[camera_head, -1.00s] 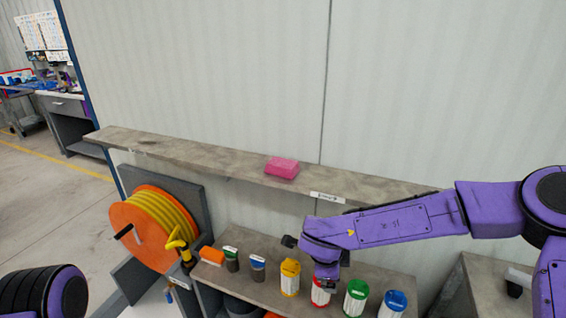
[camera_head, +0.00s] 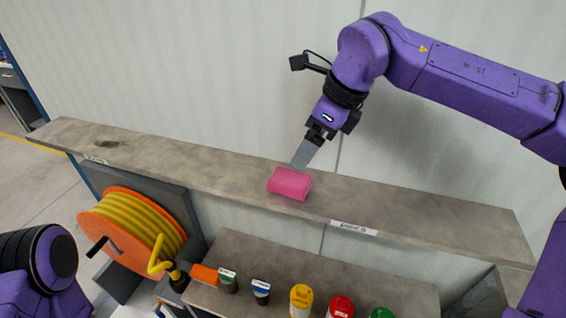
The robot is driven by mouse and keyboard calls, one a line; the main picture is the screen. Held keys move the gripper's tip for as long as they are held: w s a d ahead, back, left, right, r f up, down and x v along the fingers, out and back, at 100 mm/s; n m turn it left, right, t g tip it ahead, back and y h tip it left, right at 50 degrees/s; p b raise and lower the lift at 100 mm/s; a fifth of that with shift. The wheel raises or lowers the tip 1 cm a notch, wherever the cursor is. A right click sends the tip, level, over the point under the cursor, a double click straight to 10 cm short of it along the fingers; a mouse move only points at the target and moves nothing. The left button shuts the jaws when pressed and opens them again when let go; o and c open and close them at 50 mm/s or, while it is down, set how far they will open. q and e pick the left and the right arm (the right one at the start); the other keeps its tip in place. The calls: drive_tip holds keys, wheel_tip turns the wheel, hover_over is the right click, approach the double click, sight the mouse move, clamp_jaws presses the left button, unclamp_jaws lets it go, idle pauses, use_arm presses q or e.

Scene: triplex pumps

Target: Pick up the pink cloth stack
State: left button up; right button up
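The pink cloth stack (camera_head: 290,184) lies on the upper grey shelf (camera_head: 430,212), near its middle. My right gripper (camera_head: 303,155) comes down from above, just behind and above the stack. One flat grey finger shows, and its tip appears close to the stack's back edge. I cannot tell whether it touches or how far apart the fingers are. My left arm shows only as a purple and black part at the lower left; its gripper is out of view.
An orange reel with yellow hose (camera_head: 128,228) hangs below the shelf at left. A lower shelf (camera_head: 250,250) holds several bottles and containers, including a yellow one (camera_head: 301,300). The upper shelf is clear on both sides of the stack. A pale wall stands behind it.

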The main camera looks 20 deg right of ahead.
sight(291, 177)
drive_tip(key=x, duration=0.3)
drive_tip(key=shift+s+a+f, duration=0.25)
drive_tip(key=shift+s+f, duration=0.05)
drive_tip(key=shift+f, duration=0.4)
drive_tip(key=x, duration=0.1)
drive_tip(key=p+x, duration=0.1)
drive_tip(key=x, duration=0.2)
drive_tip(key=shift+w+f+p, duration=0.25)
drive_tip(key=shift+w+p, duration=0.1)
drive_tip(key=shift+w, duration=0.05)
drive_tip(key=shift+a+f, duration=0.15)
drive_tip(key=shift+f, duration=0.25)
use_arm(q)
drive_tip(key=shift+s+r, duration=0.25)
drive_tip(key=shift+r, duration=0.7)
use_arm(e)
drive_tip(key=c, duration=1)
